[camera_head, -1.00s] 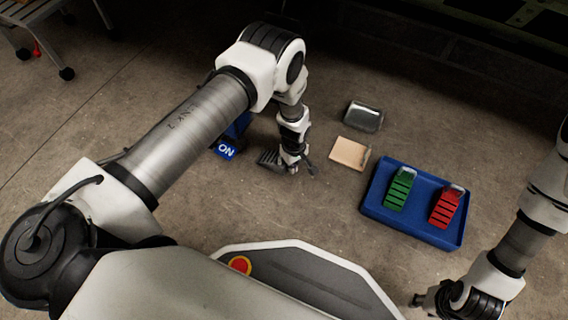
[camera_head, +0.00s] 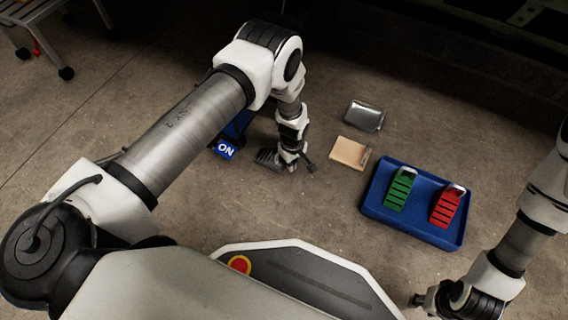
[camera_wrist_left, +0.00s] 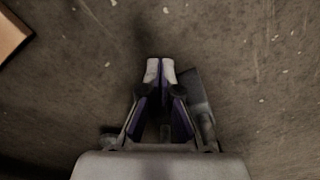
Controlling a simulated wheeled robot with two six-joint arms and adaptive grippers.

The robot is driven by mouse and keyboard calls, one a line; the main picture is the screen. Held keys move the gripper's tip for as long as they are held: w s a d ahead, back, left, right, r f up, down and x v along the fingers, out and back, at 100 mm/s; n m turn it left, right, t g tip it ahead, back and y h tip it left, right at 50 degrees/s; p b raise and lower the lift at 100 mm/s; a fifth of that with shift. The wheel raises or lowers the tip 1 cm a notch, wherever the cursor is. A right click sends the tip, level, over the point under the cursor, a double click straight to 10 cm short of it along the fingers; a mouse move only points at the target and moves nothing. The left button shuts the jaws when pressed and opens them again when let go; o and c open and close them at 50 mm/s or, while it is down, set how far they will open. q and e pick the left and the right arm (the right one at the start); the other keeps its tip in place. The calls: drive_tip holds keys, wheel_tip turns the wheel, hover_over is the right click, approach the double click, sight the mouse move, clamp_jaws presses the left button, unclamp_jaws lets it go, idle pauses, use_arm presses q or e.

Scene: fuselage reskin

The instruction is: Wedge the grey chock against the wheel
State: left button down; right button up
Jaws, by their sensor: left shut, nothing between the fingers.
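The grey chock (camera_head: 268,159) lies on the floor just left of my left gripper (camera_head: 291,167), partly hidden by it in the head view. In the left wrist view, a grey block (camera_wrist_left: 194,88), likely the chock, shows beside and partly behind the right finger. The left gripper (camera_wrist_left: 160,66) is shut with nothing between its fingertips, pointing down close to the floor. I cannot tell whether it touches the chock. My right gripper (camera_head: 418,300) is low at the right, small and dark; its jaws are unclear. I cannot make out the wheel clearly.
A blue object with white lettering (camera_head: 226,150) is partly behind my left arm. A tan block (camera_head: 350,152) and metal tin (camera_head: 365,116) lie on the floor. A cart (camera_head: 40,30) stands far left.

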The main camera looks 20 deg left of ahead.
use_arm(q)
drive_tip(key=shift+a, duration=0.25)
drive_tip(key=shift+a, duration=1.1)
drive_tip(key=shift+w+d, duration=0.1)
drive_tip(key=shift+a, duration=1.35)
drive_tip(key=shift+d, duration=0.1)
drive_tip(key=shift+a, duration=0.35)
